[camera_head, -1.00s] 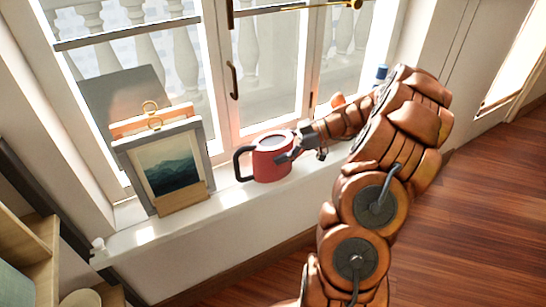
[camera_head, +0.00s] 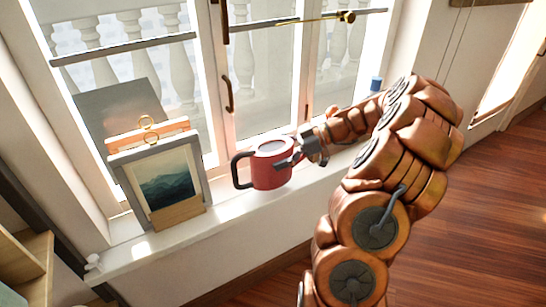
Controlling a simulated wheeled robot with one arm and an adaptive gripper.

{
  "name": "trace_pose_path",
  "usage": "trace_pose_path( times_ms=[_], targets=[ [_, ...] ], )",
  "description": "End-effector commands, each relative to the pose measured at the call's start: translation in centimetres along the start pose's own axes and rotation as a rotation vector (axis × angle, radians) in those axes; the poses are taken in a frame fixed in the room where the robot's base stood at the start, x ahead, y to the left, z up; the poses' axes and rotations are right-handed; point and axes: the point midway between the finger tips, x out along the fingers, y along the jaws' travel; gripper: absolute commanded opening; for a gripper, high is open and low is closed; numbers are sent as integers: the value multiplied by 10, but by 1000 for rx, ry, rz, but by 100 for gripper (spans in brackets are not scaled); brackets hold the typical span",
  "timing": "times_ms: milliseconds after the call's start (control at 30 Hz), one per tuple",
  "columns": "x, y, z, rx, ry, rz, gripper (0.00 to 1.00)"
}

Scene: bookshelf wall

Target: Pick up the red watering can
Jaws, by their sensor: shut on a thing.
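The red watering can (camera_head: 270,170) has a dark handle on its left side and a grey top. It is upright at the window sill (camera_head: 190,233), in the middle of the view. My gripper (camera_head: 290,160) reaches it from the right and is shut on its right side. My arm comes in from the lower right. The far finger is partly hidden by the can. I cannot tell for sure whether the can's base touches the sill.
A framed mountain picture (camera_head: 165,182) on a stand is on the sill to the left. A small blue-capped thing (camera_head: 375,84) is behind my arm. The window (camera_head: 262,75) is right behind the can. Shelves (camera_head: 28,262) are at lower left. The wooden floor (camera_head: 470,200) is clear at right.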

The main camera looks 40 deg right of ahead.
Motion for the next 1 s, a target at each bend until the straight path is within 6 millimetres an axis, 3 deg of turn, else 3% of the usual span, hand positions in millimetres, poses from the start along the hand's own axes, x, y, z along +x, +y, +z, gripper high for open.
trace_pose_path(
  times_ms=[600, 1000],
  targets=[
    [-62, -107, 12, -3, 5, 1, 47],
    [-73, -125, 15, -3, 4, 0, 47]
  ],
)
